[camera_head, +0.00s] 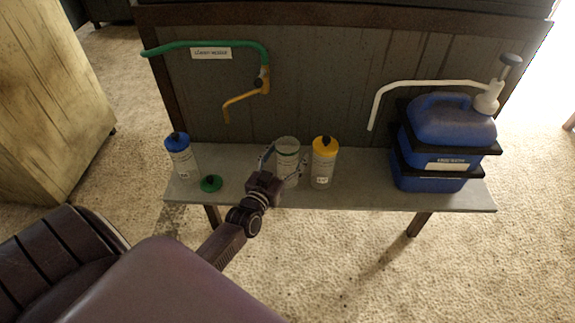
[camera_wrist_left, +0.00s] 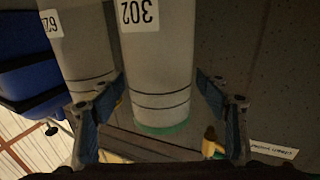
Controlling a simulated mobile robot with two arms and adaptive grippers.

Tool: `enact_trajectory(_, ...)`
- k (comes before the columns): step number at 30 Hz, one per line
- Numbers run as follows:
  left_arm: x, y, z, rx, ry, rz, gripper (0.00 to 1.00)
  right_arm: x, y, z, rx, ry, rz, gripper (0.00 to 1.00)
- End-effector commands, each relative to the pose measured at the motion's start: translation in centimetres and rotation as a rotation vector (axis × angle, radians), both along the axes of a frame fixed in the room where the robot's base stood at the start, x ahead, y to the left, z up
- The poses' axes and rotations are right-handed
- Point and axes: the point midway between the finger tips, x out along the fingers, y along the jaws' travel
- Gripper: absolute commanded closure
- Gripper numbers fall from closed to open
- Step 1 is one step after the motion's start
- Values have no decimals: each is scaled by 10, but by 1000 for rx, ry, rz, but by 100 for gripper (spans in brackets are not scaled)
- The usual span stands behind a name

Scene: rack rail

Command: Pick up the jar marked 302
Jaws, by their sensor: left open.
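The jar marked 302 (camera_wrist_left: 160,60) is a grey-white cylinder with dark bands and a green rim; its label shows upside down in the left wrist view. In the head view this open-topped jar (camera_head: 288,147) stands upright on the grey shelf, left of the yellow-lidded jar (camera_head: 324,160). My left gripper (camera_head: 284,161) is open, with one finger on either side of the jar. In the left wrist view the fingers (camera_wrist_left: 161,88) show gaps to the jar's sides. My right gripper is not in view.
A green lid (camera_head: 211,184) lies on the shelf (camera_head: 350,195), near a blue-lidded jar (camera_head: 180,158). A blue jug with a pump (camera_head: 445,130) stands at the right. A green pipe with an orange spout (camera_head: 245,98) hangs above. The yellow-lidded jar is close beside the gripper.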

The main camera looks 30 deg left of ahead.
Motion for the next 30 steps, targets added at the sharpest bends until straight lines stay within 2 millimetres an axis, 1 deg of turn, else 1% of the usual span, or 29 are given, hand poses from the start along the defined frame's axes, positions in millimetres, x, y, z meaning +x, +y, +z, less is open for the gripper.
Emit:
enact_trajectory(1, 0, 0, 0, 0, 0, 0, 31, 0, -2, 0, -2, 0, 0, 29)
enact_trajectory(2, 0, 0, 0, 0, 0, 0, 34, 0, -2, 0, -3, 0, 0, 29)
enact_trajectory(18, 0, 0, 0, 0, 0, 0, 92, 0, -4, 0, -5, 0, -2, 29)
enact_trajectory(26, 0, 0, 2, 0, -2, 0, 92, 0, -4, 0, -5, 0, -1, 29)
enact_trajectory(30, 0, 0, 9, -1, -3, 1, 92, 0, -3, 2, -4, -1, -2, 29)
